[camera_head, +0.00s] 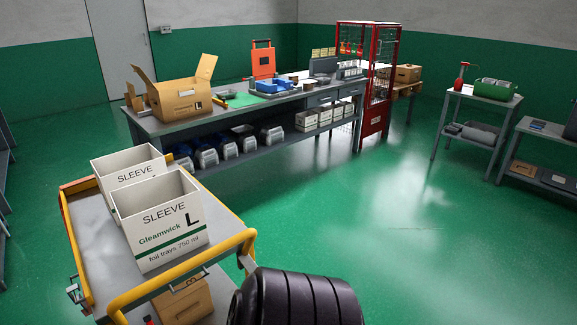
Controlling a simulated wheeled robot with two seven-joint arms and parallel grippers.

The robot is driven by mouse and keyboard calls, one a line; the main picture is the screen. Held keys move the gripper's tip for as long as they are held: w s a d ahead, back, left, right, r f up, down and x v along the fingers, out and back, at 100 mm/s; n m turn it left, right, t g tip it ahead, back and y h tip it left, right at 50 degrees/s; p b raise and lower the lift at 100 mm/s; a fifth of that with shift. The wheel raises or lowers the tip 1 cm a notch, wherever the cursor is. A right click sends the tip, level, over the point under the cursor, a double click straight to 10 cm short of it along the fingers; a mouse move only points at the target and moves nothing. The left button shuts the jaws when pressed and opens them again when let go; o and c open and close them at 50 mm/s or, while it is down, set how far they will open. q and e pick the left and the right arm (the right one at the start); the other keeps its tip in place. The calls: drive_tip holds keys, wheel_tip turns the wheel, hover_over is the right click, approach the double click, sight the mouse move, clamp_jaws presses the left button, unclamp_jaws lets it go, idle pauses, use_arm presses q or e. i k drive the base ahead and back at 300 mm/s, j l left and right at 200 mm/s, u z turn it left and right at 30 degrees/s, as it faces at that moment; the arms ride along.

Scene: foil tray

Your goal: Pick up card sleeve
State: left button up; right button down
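Two white open-topped card sleeves stand upright on a grey cart with a yellow rail at the lower left. The nearer card sleeve (160,229) reads "SLEEVE", "L", "Gleamwick" and "foil trays 750 ml", with a green stripe. The farther card sleeve (127,177) stands just behind it, partly hidden by it, and also reads "SLEEVE". I see little of either sleeve's inside. A black ribbed part at the bottom centre looks like my own arm. Neither gripper shows.
The cart (97,240) has a brown carton (183,300) below its near rail. A long workbench (190,126) holds an open cardboard box (182,95) and an orange case (262,60). A red cage (376,95) stands at its end. The green floor (340,210) in the middle is clear.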

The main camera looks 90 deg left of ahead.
sight(161, 218)
drive_tip(key=u, duration=0.4)
drive_tip(key=i+l+u, duration=0.1)
drive_tip(key=u, duration=0.75)
drive_tip(key=l+u, duration=0.1)
drive_tip(key=u, duration=0.35)
drive_tip(key=i+l+u, duration=0.1)
drive_tip(key=u, duration=0.3)
